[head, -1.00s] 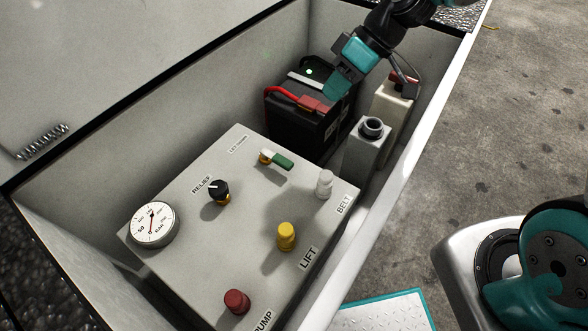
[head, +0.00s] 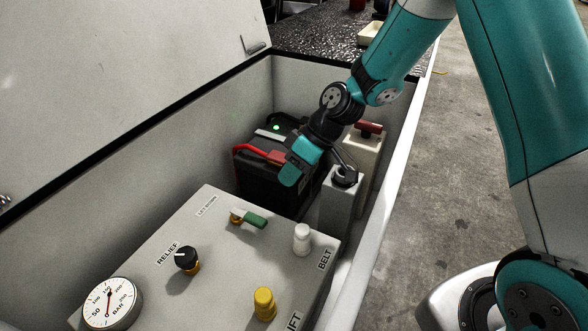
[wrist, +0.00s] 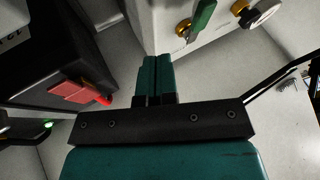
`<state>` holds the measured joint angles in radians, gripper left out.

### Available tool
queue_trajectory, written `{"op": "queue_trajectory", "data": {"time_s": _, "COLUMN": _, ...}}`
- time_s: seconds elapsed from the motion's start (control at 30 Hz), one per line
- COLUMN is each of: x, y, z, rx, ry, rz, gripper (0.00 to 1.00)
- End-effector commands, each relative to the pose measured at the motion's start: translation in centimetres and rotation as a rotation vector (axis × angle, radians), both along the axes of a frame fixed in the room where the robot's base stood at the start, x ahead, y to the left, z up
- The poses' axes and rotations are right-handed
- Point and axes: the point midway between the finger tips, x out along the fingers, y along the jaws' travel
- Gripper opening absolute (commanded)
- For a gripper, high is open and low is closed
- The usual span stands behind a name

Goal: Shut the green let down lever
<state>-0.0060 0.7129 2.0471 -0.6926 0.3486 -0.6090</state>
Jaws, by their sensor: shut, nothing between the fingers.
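The green let down lever (head: 254,220) sits on a brass stem at the far edge of the grey control box (head: 219,262), beside the label LET DOWN. In the head view its green handle points right and slightly toward the viewer. It also shows in the wrist view (wrist: 202,17), ahead and right of the fingertips. My gripper (head: 287,180) is shut and empty, above and beyond the lever, near the black battery. In the wrist view its teal fingers (wrist: 157,62) lie side by side and stay apart from the lever.
On the box are a gauge (head: 111,302), a black relief knob (head: 187,259), a yellow knob (head: 264,303) and a white knob (head: 302,238). Behind stand the battery (head: 262,186) with red cable and a grey reservoir (head: 342,205). The bay wall (head: 372,242) runs along the right.

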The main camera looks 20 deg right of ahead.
Motion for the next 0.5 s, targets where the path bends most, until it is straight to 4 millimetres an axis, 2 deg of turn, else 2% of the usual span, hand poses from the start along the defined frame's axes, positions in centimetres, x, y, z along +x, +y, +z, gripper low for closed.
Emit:
{"op": "queue_trajectory", "data": {"time_s": 0.03, "x": -0.2, "y": 0.8, "z": -1.3, "rx": 0.0, "ry": 0.003, "rz": 0.003, "gripper": 0.0}}
{"op": "queue_trajectory", "data": {"time_s": 0.23, "x": -0.4, "y": 3.3, "z": -4.6, "rx": -0.001, "ry": 0.003, "rz": 0.002, "gripper": 0.0}}
{"op": "queue_trajectory", "data": {"time_s": 0.5, "x": -2.7, "y": 5.7, "z": -4.2, "rx": 0.0, "ry": 0.0, "rz": 0.0, "gripper": 0.0}}
